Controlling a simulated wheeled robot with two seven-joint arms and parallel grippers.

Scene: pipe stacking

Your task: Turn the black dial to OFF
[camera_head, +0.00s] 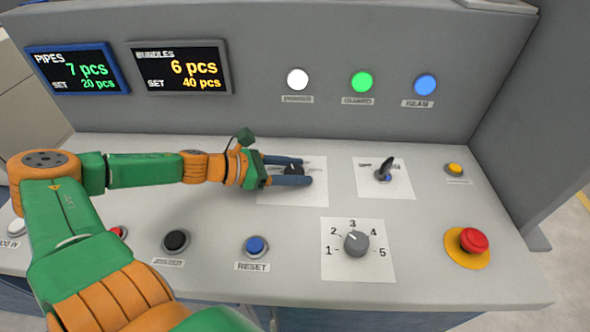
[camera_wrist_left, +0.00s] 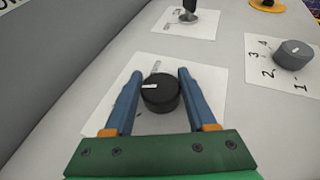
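The black dial (camera_head: 293,170) sits on a white label plate (camera_head: 318,190) on the sloped grey panel. In the left wrist view the dial (camera_wrist_left: 161,92) shows a short white mark on its top. My left gripper (camera_head: 308,171) is open, with its two blue fingers on either side of the dial. The words on the label plate are mostly hidden or too small to read. My right gripper is not in view.
To the right stand a black lever switch (camera_head: 384,171), a yellow button (camera_head: 454,169) and a red mushroom button (camera_head: 473,240). A grey numbered knob (camera_head: 356,243) and a blue reset button (camera_head: 256,246) lie in front. Displays and lamps line the upright back panel (camera_head: 262,60).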

